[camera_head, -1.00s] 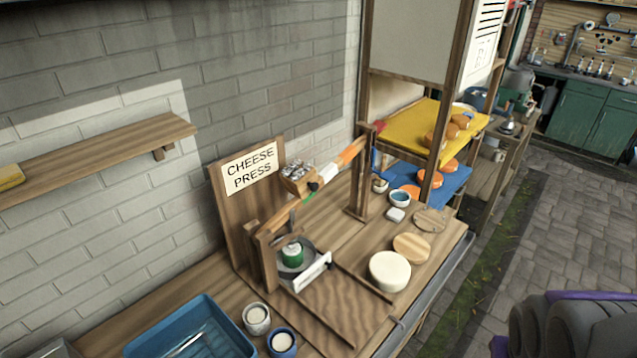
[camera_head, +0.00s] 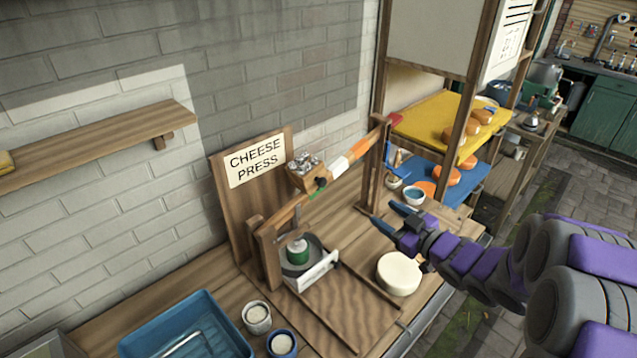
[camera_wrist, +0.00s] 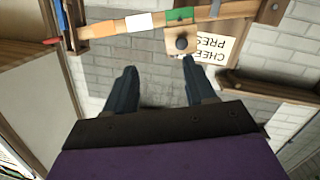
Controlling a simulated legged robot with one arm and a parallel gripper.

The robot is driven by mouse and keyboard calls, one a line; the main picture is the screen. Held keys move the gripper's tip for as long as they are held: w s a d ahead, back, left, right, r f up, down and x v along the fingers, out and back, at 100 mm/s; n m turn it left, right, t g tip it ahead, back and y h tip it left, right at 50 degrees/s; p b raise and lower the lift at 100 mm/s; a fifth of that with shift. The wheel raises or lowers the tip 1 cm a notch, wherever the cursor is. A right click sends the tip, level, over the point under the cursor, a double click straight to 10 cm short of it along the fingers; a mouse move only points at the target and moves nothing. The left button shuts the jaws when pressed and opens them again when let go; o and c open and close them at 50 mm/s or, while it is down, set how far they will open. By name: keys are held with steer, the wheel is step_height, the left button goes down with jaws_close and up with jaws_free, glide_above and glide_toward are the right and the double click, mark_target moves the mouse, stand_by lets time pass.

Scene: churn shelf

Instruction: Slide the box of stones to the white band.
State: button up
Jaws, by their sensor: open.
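The box of stones (camera_head: 306,172) is a small wooden box with grey stones on top and a dark knob on its side. It sits on the sloping wooden lever (camera_head: 288,211) of the cheese press, at the green band (camera_head: 316,191). The white band (camera_head: 341,166) is up the lever to its right, with an orange band beyond it. My gripper (camera_head: 398,217) is open and empty, to the right of the lever and apart from the box. In the wrist view the box (camera_wrist: 181,40) and white band (camera_wrist: 139,21) show beyond my open fingers (camera_wrist: 157,88).
A wooden post with a blue part (camera_head: 388,160) stands at the lever's far end. A white cheese round (camera_head: 399,273) lies on the bench below my arm. Shelves with yellow (camera_head: 425,122) and blue cloths stand behind. A blue tray (camera_head: 135,345) is front left.

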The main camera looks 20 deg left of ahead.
steer(key=s+a+n+g+y, duration=0.1)
steer(key=a+y, duration=0.1)
steer(key=b, duration=0.3)
glide_toward(324, 183)
steer(key=shift+y, duration=0.3)
steer(key=x, duration=0.9)
steer(key=shift+w+a+f, duration=0.2)
steer(key=shift+f, duration=0.05)
steer(key=shift+c, duration=0.2)
jaws_close()
